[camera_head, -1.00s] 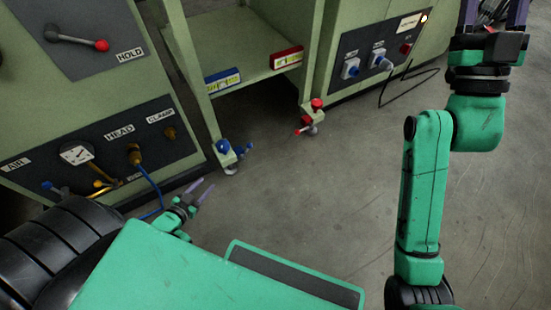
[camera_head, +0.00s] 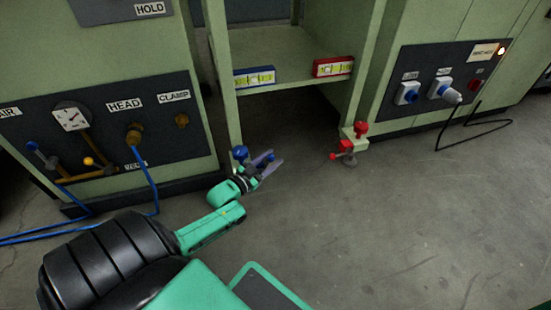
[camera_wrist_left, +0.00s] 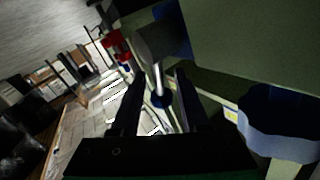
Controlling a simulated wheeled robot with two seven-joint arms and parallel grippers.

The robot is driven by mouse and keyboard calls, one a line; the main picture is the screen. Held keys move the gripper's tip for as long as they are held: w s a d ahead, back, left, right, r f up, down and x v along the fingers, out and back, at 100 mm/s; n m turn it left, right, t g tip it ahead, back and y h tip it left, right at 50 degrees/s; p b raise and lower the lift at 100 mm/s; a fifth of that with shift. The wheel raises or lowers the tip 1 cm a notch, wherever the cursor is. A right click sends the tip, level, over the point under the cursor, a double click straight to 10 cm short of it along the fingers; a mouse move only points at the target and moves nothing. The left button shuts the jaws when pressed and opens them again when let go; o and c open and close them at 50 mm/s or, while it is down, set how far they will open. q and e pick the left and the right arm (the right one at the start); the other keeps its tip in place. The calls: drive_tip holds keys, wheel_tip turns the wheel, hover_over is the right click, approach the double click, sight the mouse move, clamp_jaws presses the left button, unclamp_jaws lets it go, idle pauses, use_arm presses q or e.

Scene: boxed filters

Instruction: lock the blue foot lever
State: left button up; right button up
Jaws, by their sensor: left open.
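The blue foot (camera_head: 240,153) is at the bottom of the bench's left leg in the head view. Its round blue knob shows above my left gripper (camera_head: 275,158); the lever beside it is hidden by the gripper there. In the left wrist view a thin silver rod with a blue ball end, the blue lever (camera_wrist_left: 161,98), shows between the two dark fingers of my left gripper (camera_wrist_left: 160,90). The fingers are apart, one on each side of the lever, with no clear contact. A large blue part (camera_wrist_left: 280,122) is at the right of that view. My right gripper is out of view.
The red foot (camera_head: 347,148) with its lever stands on the right leg; it also shows in the left wrist view (camera_wrist_left: 116,46). Blue (camera_head: 254,77) and red (camera_head: 333,67) level boxes are on the shelf edge. A blue hose (camera_head: 146,180) runs at left. Floor in front is clear.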

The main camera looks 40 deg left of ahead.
use_arm(q)
drive_tip(key=shift+w, duration=0.95)
drive_tip(key=shift+d, duration=0.1)
clamp_jaws()
